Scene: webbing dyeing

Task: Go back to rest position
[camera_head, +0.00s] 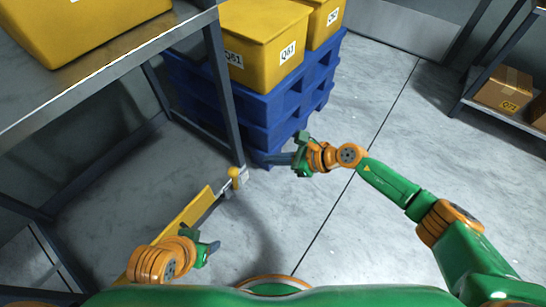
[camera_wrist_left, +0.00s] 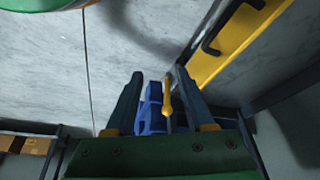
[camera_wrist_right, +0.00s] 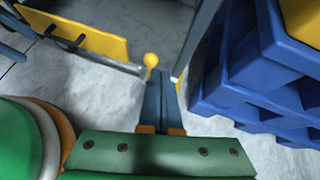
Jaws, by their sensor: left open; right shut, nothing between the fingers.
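My left gripper (camera_head: 212,246) is low at the left in the head view, near the yellow panel. In the left wrist view its two fingers (camera_wrist_left: 163,98) are spread with nothing held between them. My right gripper (camera_head: 278,159) reaches left in the middle of the head view, near the corner of the blue pallets. In the right wrist view its fingers (camera_wrist_right: 161,85) are together and hold nothing. Both grippers are above the floor.
A yellow panel (camera_head: 188,218) with a yellow-knobbed post (camera_head: 234,173) stands by the metal rack (camera_head: 150,52). Blue pallets (camera_head: 262,108) carry yellow bins (camera_head: 258,50). A shelf with cardboard boxes (camera_head: 503,89) is at the right. Open floor (camera_head: 340,225) lies between.

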